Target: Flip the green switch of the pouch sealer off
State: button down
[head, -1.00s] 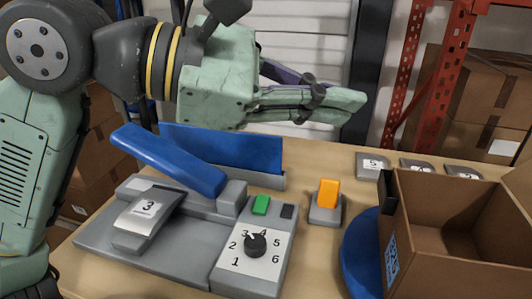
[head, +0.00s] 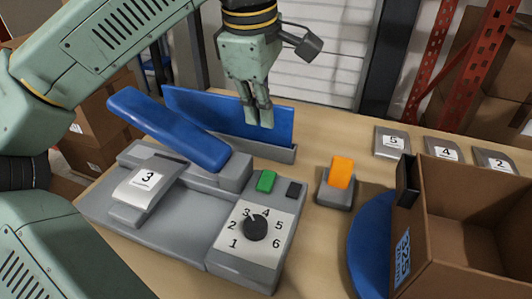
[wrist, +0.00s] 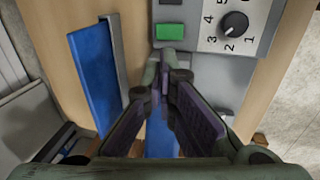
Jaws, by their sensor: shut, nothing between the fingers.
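The grey pouch sealer (head: 215,262) stands on the table, with a blue lever arm (head: 168,130) raised at a slant. Its green switch (head: 266,181) is on the panel above a black dial (head: 255,227) numbered 1 to 6. Which way the switch is tipped I cannot tell. My gripper (head: 258,120) is shut and empty, pointing down above and behind the switch, apart from it. In the wrist view the green switch (wrist: 170,31) lies just beyond my fingertips (wrist: 160,55), and the dial (wrist: 235,24) is to its right.
A pouch labelled 3 (head: 146,184) lies on the sealer. A blue panel (head: 225,118) in a grey holder stands behind it. To the right are an orange switch (head: 341,172) on a grey base, an open cardboard box (head: 460,267) and grey labelled pouches (head: 393,141).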

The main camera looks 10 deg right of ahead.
aim_at(267, 172)
jog(key=f+p, duration=0.1)
jog(key=f, duration=0.3)
jog(key=w+d+f+p, duration=0.1)
jog(key=f, duration=0.4)
jog(key=w+f+p, duration=0.1)
jog(key=f, duration=0.3)
jog(key=shift+w+d+f, duration=0.1)
jog(key=shift+d+f, duration=0.15)
jog(key=shift+f, duration=0.05)
jog(key=shift+f, duration=0.15)
jog(key=f+b, duration=0.1)
jog(key=b, duration=0.2)
jog(key=shift+w+d+f, duration=0.1)
jog(key=shift+w+f, duration=0.05)
jog(key=shift+w, duration=0.05)
jog(key=shift+r, duration=0.35)
jog(key=shift+s, duration=0.1)
